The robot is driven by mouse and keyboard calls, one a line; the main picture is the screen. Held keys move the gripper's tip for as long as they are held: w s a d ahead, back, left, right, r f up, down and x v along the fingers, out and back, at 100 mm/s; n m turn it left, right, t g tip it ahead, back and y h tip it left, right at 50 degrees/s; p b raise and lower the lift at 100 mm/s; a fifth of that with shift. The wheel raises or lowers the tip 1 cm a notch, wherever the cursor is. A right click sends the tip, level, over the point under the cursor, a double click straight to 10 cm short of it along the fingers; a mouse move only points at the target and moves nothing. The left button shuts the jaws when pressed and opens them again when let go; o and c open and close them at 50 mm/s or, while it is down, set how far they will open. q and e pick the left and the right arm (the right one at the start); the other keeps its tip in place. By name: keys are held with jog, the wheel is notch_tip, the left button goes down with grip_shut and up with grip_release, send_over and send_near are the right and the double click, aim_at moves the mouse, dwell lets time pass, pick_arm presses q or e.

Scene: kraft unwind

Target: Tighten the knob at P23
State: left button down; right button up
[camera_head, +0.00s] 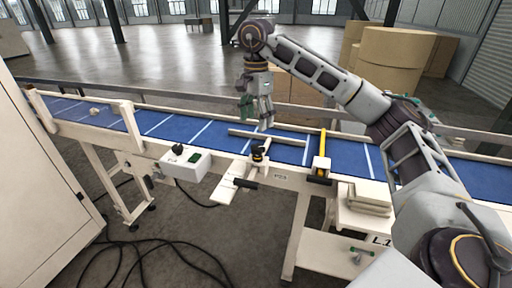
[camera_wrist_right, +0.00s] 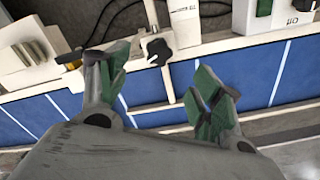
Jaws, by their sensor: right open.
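A black knob (camera_head: 258,153) sits on a bracket at the near edge of the blue conveyor (camera_head: 211,134). The same black knob (camera_wrist_right: 159,52) shows lobed in the right wrist view, beyond the fingertips and roughly between them. A small label (camera_head: 280,177) is on the frame to its right; its text is too small to read surely. My right gripper (camera_head: 256,117) points down above the conveyor, behind the knob and apart from it. Its green-padded fingers (camera_wrist_right: 163,88) are spread and empty. My left gripper is not in view.
A pale control box (camera_head: 188,162) with a dark dial and green switch stands left of the knob. A yellow-topped bracket (camera_head: 321,167) stands to its right. A pale guide bar (camera_head: 268,136) lies across the belt. Large kraft rolls (camera_head: 391,58) stand behind. Cables lie on the floor.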

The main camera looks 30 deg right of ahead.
aim_at(256, 147)
notch_tip(256, 147, down, 2)
jog(key=shift+f+b, duration=0.1)
jog(key=shift+b, duration=0.2)
notch_tip(256, 147, down, 6)
jog(key=shift+r, duration=0.1)
jog(key=shift+f, duration=1)
jog(key=c, duration=0.9)
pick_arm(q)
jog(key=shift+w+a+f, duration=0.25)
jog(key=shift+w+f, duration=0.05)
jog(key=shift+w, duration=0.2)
pick_arm(e)
jog(key=shift+c, duration=0.8)
